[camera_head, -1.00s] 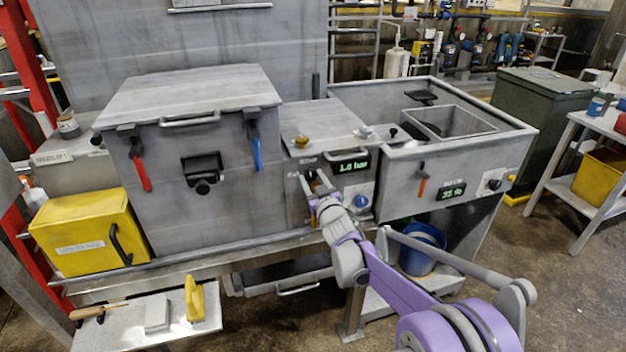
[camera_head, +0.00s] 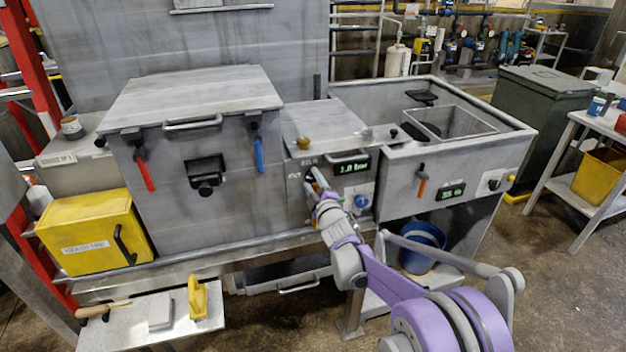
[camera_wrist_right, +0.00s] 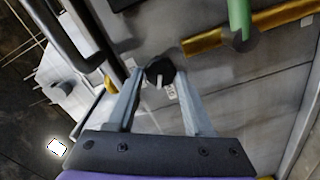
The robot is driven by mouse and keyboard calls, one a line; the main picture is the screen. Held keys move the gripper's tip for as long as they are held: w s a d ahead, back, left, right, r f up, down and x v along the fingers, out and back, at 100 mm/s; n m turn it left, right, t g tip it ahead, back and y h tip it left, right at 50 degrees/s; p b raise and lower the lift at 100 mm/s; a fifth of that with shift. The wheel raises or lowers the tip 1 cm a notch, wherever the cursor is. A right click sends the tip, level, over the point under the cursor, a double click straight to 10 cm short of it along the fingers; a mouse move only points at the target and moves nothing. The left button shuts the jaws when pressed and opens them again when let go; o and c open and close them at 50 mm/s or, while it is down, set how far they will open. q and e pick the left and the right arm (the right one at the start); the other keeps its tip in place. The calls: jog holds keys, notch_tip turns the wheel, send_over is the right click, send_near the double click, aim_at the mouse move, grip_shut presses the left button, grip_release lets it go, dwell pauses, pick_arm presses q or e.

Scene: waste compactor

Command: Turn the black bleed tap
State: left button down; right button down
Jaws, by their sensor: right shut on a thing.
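The black bleed tap (camera_wrist_right: 160,72) is a round dark knob with a pale mark, seen in the right wrist view. It is set in the grey panel. My right gripper (camera_wrist_right: 159,78) has one finger on each side of it and is shut on it. In the head view my right gripper (camera_head: 312,178) reaches the front of the middle grey unit (camera_head: 322,129), left of the blue knob (camera_head: 361,202) and below left of the green "1.0 bar" display (camera_head: 351,166). There the gripper hides the tap. My left gripper is not in view.
A red-handled lever (camera_head: 146,176) and a blue-handled lever (camera_head: 259,153) hang on the large bin front to the left. An orange-handled lever (camera_head: 421,188) is on the right unit. A yellow box (camera_head: 95,233) stands at the left, and a blue bucket (camera_head: 423,247) below right.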

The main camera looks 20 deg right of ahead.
jog(key=shift+n+p, duration=0.55)
jog(key=shift+n, duration=1.35)
jog(key=shift+f, duration=0.1)
jog(key=shift+c, duration=1.6)
grip_release()
jog(key=s+b, duration=0.1)
jog(key=s, duration=1)
jog(key=shift+d, duration=0.15)
